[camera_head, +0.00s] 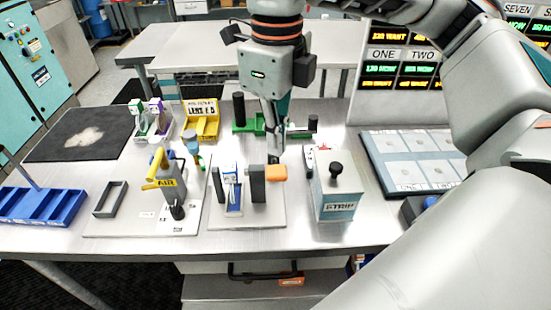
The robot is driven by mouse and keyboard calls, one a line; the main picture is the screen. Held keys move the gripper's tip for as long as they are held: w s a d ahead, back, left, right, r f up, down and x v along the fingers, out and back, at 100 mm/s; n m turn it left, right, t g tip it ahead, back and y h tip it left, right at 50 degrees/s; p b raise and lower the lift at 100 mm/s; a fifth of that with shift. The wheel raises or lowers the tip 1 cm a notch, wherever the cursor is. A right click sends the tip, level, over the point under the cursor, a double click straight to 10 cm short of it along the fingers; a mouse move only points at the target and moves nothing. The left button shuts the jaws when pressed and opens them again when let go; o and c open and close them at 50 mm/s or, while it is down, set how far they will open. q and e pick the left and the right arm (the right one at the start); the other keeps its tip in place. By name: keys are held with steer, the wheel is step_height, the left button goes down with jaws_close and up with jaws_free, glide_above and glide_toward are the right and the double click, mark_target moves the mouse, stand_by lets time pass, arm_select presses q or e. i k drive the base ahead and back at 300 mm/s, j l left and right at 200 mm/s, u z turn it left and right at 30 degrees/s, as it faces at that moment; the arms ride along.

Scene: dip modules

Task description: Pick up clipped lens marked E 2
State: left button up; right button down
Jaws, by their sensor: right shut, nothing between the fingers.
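My right gripper (274,150) hangs from the upper middle, pointing down, with its fingers shut and empty. Its tips are above and behind a dark post with an orange block (277,173). A small clip-like piece with a blue-and-white label (231,177) stands in a blue holder left of that post. Its marking is too small to read, so I cannot tell if it is the lens marked E 2. Other small clipped pieces, white-green (138,115) and white-purple (157,112), stand at the back left. My left gripper is not in view.
A grey box marked STRIP (337,190) stands right of the post fixture. A yellow-handled AIR device (160,172) stands left. A yellow bin (205,128) and green fixture (242,127) are behind. A blue tray (40,207) and dark mat (60,148) lie left.

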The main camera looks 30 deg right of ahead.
mark_target(230, 170)
steer(key=k, duration=1)
